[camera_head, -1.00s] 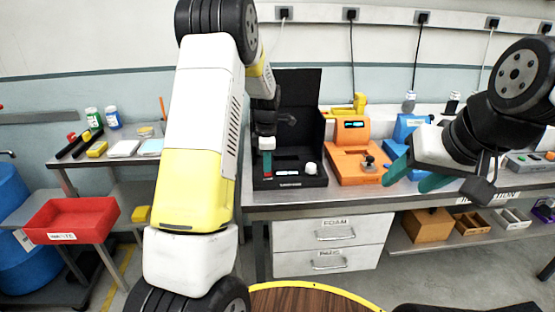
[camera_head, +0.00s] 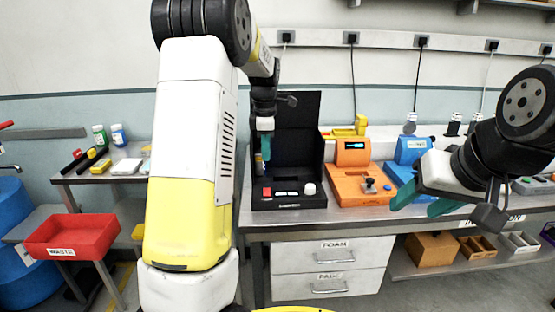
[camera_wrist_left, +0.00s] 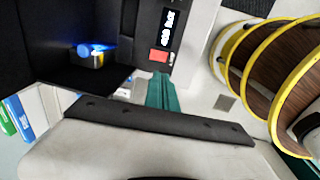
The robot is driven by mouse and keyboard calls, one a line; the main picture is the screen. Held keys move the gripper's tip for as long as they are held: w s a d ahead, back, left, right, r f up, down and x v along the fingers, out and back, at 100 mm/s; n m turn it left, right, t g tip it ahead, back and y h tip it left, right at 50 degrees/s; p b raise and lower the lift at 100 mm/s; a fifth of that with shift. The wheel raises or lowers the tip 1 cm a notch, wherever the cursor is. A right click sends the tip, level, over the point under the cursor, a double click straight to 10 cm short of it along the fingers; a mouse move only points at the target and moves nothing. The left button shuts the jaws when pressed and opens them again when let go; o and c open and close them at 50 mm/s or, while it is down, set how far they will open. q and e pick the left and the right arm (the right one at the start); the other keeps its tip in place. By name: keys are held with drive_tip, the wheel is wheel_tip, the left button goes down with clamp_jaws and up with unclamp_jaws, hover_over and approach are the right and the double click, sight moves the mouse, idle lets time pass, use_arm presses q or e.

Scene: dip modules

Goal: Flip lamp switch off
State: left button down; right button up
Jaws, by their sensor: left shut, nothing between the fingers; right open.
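The black module (camera_head: 290,203) with its raised black lid stands at the left end of the bench. On its front face are a red switch (camera_head: 267,192), a small lit display (camera_head: 287,193) and a white knob (camera_head: 310,189). The wrist view shows the red switch (camera_wrist_left: 159,56) next to the display (camera_wrist_left: 168,27). It also shows a small lamp part glowing blue (camera_wrist_left: 88,52) inside the module. My left gripper (camera_head: 264,148) is shut and empty, above the switch and apart from it. My right gripper (camera_head: 418,200) is open and empty, over the bench front at right.
An orange module (camera_head: 358,188) stands right of the black one, with a blue module (camera_head: 410,152) beyond it. A red tray (camera_head: 75,238) and a side table with bottles (camera_head: 118,136) are at left. Drawers (camera_head: 330,285) sit under the bench.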

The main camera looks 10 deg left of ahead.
sight(268, 190)
use_arm(q)
drive_tip(key=shift+r, duration=0.1)
drive_tip(key=shift+w+r, duration=0.15)
drive_tip(key=shift+w, duration=0.65)
drive_tip(key=f, duration=0.4)
drive_tip(key=w+f, duration=0.1)
drive_tip(key=f, duration=0.9)
drive_tip(key=shift+w+a, duration=0.2)
drive_tip(key=shift+w, duration=0.1)
drive_tip(key=shift+w+f, duration=0.1)
drive_tip(key=shift+f, duration=0.05)
